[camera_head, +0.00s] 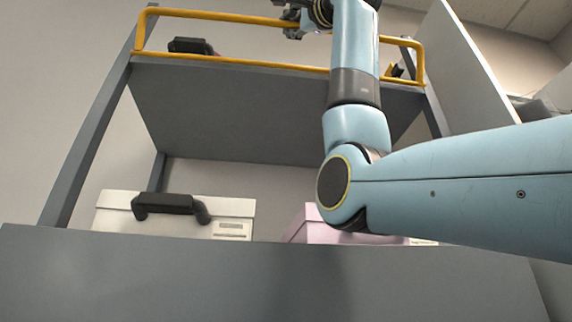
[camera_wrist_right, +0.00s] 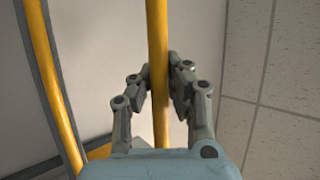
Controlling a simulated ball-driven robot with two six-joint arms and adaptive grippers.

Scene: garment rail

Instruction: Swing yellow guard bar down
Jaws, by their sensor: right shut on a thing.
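The yellow guard bar (camera_head: 215,17) is a rounded frame along the front of the top shelf. Its upper rail runs above the shelf edge, and its lower rail lies along that edge. My right gripper (camera_head: 292,28) is at the upper rail, partly hidden behind my own right arm. In the right wrist view, the fingers of my right gripper (camera_wrist_right: 161,90) are shut around one yellow rail (camera_wrist_right: 158,40), one finger on each side. A second yellow rail (camera_wrist_right: 50,80) runs to the left of it. My left gripper is in neither view.
Grey posts (camera_head: 92,140) carry the top shelf (camera_head: 240,105). A dark-handled object (camera_head: 190,46) sits behind the bar. Below are a white box (camera_head: 115,215) with a black handle and a pink box (camera_head: 305,225). A pale panel (camera_head: 455,60) stands at the right.

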